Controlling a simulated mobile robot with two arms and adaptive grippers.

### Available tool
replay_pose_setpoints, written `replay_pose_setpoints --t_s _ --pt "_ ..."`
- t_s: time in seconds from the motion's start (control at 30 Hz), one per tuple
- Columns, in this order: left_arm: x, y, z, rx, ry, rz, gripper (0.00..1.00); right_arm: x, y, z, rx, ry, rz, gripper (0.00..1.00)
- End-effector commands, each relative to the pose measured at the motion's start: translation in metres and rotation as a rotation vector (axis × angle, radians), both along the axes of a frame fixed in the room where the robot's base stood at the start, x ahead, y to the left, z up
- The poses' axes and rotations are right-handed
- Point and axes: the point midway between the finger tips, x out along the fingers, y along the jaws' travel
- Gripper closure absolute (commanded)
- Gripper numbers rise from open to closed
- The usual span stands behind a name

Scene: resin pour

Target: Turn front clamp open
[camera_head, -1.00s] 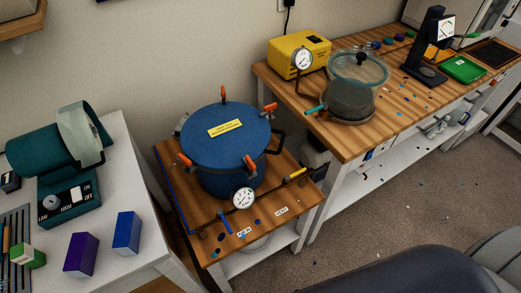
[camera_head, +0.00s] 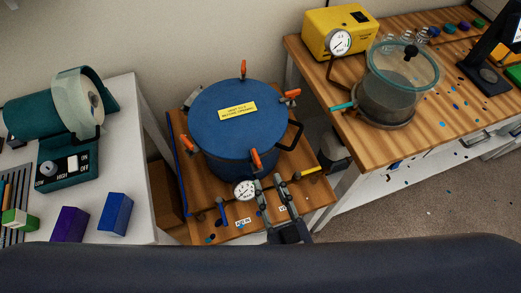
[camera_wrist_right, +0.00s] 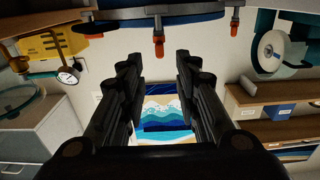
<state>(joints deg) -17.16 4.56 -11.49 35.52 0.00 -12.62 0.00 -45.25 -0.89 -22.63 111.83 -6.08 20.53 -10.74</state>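The blue pressure pot (camera_head: 225,140) stands on a low wooden table, its lid closed and bearing a yellow label (camera_head: 237,111). Orange-handled clamps sit around the lid rim. The front clamp (camera_head: 256,160) is at the near side, its handle standing up. My right gripper (camera_head: 269,183) is just below and in front of that clamp, fingers apart and empty. In the right wrist view, an orange clamp handle (camera_wrist_right: 158,45) shows beyond the gap between the open fingers (camera_wrist_right: 158,65), not touched. My left gripper is not in view.
A pressure gauge (camera_head: 244,190) and a yellow-handled valve (camera_head: 305,174) sit close to my right gripper. A glass vacuum chamber (camera_head: 388,98) and yellow pump (camera_head: 340,32) stand on the right bench. A green roller machine (camera_head: 55,110) stands on the left white table.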

Motion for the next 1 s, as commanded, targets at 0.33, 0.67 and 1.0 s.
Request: replay_pose_setpoints --t_s 0.33,0.67,1.0 --pt "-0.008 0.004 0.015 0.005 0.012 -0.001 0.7 0.058 0.018 0.003 0.0 -0.003 -0.001 0.7" --pt "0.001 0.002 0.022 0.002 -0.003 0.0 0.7 0.09 0.029 0.0 0.0 0.001 0.0 0.7" --pt "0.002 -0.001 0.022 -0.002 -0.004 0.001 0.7 0.093 0.03 0.0 -0.001 0.002 0.001 0.7"
